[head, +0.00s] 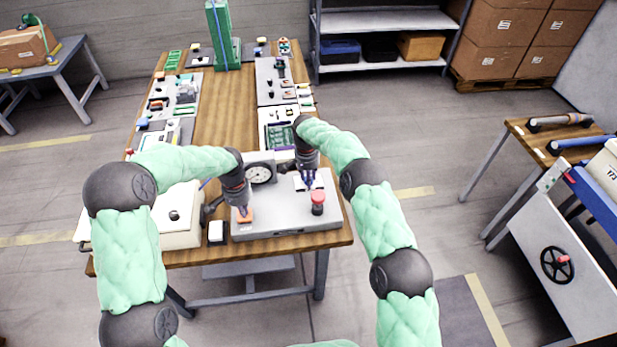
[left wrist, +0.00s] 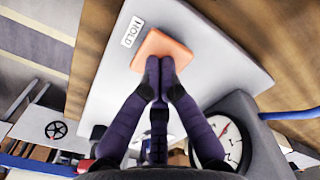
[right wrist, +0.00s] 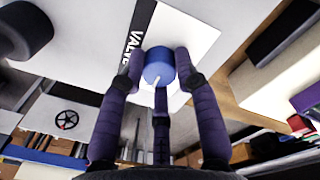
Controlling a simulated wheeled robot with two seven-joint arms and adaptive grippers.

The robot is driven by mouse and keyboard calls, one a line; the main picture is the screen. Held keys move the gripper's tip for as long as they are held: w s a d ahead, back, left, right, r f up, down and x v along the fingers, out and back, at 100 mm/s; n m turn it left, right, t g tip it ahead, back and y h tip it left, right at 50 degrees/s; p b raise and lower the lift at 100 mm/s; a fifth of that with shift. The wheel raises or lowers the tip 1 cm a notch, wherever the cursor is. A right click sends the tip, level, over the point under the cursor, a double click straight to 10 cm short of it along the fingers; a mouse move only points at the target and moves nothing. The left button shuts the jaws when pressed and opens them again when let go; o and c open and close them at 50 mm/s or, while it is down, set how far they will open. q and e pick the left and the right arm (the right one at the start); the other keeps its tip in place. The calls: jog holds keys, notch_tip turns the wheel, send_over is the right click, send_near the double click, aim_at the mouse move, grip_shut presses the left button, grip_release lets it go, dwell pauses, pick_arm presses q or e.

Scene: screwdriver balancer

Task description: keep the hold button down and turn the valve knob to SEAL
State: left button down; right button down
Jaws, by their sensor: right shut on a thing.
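The orange hold button (left wrist: 160,48), beside a HOLD label (left wrist: 132,31), sits on the grey panel; it also shows in the head view (head: 247,213). My left gripper (head: 240,207) has its fingertips together, and in the left wrist view they touch the button's edge. How far the button is pressed cannot be told. The blue valve knob (right wrist: 159,66) has a white pointer line and stands by a VALVE label (right wrist: 131,47). My right gripper (right wrist: 156,76) is closed around the knob, with fingers on both sides and one below. I cannot read a SEAL mark.
A round gauge (head: 259,174) sits at the panel's back, between the arms. A white box (head: 180,222) is to the left. The wooden table's (head: 222,110) middle is clear.

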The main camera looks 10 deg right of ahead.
pick_arm(q)
jog(key=shift+f, duration=0.1)
pick_arm(e)
jog(key=shift+w+d+r, duration=0.1)
jog(key=shift+r, duration=0.05)
jog(key=c, duration=1)
grip_release()
jog(key=shift+c, duration=0.2)
jog(key=shift+o, duration=0.7)
notch_tip(320, 180, up, 12)
jog(key=shift+a, duration=0.3)
jog(key=shift+w, duration=0.1)
pick_arm(q)
jog(key=shift+r+p, duration=2.15)
jog(key=shift+r, duration=1.45)
pick_arm(e)
notch_tip(320, 180, up, 4)
jog(key=shift+r, duration=0.1)
